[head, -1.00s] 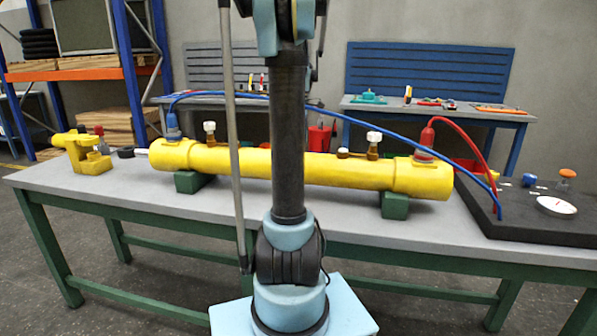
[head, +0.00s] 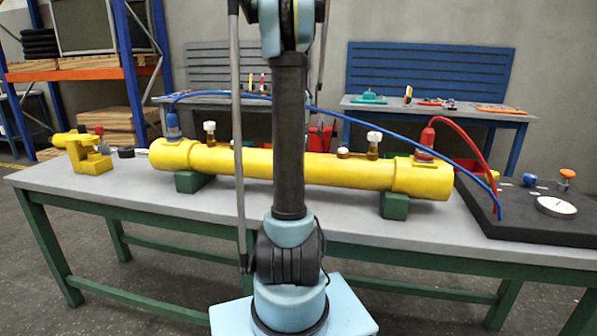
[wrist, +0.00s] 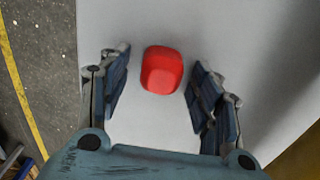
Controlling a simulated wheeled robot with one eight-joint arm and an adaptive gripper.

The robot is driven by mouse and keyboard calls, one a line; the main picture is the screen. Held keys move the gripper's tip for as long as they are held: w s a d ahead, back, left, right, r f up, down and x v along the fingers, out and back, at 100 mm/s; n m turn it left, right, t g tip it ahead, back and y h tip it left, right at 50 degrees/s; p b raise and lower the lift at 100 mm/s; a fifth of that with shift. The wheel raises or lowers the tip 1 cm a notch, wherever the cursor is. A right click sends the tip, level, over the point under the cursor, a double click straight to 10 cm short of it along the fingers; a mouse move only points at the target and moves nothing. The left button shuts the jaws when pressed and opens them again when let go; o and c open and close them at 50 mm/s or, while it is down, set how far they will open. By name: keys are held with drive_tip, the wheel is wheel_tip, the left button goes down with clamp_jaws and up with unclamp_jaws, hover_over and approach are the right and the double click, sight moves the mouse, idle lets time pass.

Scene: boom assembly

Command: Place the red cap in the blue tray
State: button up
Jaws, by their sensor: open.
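The red cap (wrist: 162,70) lies on the pale grey table top in the wrist view. It is a rounded red piece. My gripper (wrist: 160,90) is open, with one blue-grey finger to the left of the cap and one to the right. There are visible gaps between the cap and both fingers, and nothing is held. The gripper is outside the head view, and I cannot pick out this cap there with certainty. I cannot make out a blue tray in either view.
A long yellow cylinder (head: 330,168) rests on green blocks along the workbench (head: 120,195). A yellow bracket (head: 88,158) stands at the bench's left end. Blue and red hoses arch to a black panel (head: 540,220) at right. The bench's front strip is clear.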

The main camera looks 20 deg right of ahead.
drive_tip(key=shift+f, duration=0.15)
drive_tip(key=c, duration=1.3)
drive_tip(key=shift+o, duration=0.2)
